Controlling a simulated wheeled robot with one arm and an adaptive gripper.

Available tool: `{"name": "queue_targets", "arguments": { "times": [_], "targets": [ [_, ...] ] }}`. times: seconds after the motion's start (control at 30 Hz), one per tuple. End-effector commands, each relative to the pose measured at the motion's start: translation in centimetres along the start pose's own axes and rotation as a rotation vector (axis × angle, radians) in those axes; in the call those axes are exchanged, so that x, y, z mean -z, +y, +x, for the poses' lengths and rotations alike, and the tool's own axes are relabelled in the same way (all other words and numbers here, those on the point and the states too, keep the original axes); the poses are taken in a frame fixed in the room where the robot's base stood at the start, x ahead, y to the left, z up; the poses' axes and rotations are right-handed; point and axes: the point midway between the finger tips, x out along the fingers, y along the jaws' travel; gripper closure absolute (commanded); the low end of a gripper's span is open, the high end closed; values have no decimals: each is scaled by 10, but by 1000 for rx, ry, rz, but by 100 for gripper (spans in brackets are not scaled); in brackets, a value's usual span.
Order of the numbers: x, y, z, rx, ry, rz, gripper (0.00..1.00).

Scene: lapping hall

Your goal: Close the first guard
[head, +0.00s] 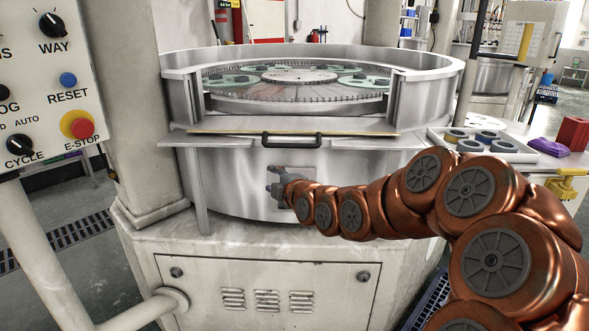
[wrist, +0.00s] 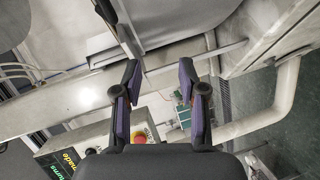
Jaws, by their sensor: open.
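The guard (head: 225,127) is a grey metal panel with a yellow edge strip and a black bar handle (head: 293,141), at the front of the round lapping machine (head: 240,175). The panel sits low and sticks out, leaving a gap in the ring wall with the toothed plate showing behind. My gripper (head: 276,187) is below the handle and slightly left of it, in front of the machine's lower drum, apart from the handle. In the wrist view my gripper (wrist: 159,72) has its two purple-lined fingers spread, with nothing between them.
A control panel (head: 45,80) with knobs and a red E-stop button (head: 82,128) stands at the left. A bench at the right holds a tray of rings (head: 515,158), a purple item (head: 548,147) and a red block (head: 574,132). A pipe (head: 145,311) runs low in front.

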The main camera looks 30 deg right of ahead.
Motion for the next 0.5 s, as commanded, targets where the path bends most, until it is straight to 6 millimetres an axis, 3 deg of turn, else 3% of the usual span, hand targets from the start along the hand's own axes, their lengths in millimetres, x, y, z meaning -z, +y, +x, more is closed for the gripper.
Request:
{"name": "queue_targets", "arguments": {
  "times": [0.03,0.2,0.3,0.5],
  "targets": [
    [-19,-5,6,-69,-15,-41,59],
    [-61,20,7,-273,-75,-189,59],
    [-76,31,3,-347,-109,-244,59],
    [-85,42,2,-397,-134,-285,59]
  ]
}}
